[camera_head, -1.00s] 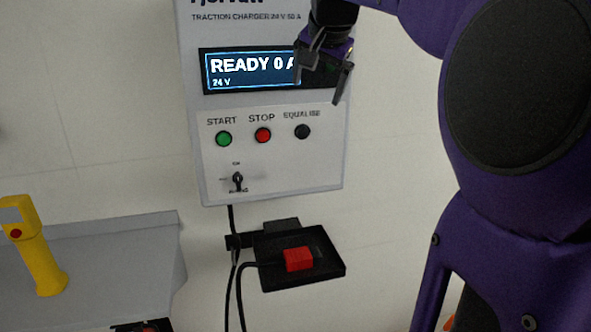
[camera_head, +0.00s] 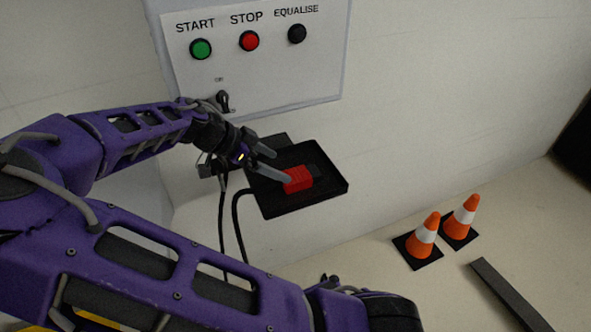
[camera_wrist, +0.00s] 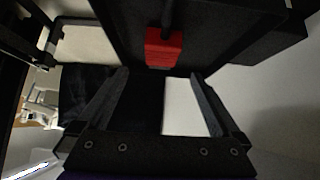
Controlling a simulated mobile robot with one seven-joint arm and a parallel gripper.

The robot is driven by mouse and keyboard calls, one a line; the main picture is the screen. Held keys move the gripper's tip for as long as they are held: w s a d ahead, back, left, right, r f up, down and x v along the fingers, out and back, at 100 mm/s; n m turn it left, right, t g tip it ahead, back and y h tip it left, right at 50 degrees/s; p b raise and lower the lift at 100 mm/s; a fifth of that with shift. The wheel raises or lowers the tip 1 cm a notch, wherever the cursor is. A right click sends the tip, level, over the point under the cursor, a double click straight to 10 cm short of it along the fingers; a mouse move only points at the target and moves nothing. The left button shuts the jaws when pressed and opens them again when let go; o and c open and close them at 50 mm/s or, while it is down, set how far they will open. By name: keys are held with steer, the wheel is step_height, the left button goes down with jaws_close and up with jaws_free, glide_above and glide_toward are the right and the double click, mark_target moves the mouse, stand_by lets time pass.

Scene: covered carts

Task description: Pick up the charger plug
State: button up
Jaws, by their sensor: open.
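The charger plug (camera_head: 298,179) is a red block with a black cable, lying on a black tray (camera_head: 330,191) below the charger panel. My gripper (camera_head: 274,166) is open at the tray's left side, with one finger reaching close to the plug in the head view; whether it touches cannot be told there. In the wrist view the plug (camera_wrist: 164,48) lies beyond the fingertips, roughly centred between the open fingers (camera_wrist: 160,80), with nothing held. The cable runs up from the plug in that view.
The charger panel (camera_head: 270,75) with its buttons and a switch (camera_head: 223,101) is just above the tray. A black cable (camera_head: 238,225) hangs below the tray. Two orange cones (camera_head: 424,240) and a dark bar (camera_head: 513,295) are on the floor at right.

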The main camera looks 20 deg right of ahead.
mark_target(299, 174)
steer(key=b+x, duration=0.1)
steer(key=x, duration=0.6)
steer(key=shift+w+d+f, duration=0.1)
steer(key=shift+d+f, duration=0.05)
steer(key=shift+d, duration=0.1)
steer(key=shift+c, duration=0.2)
jaws_close()
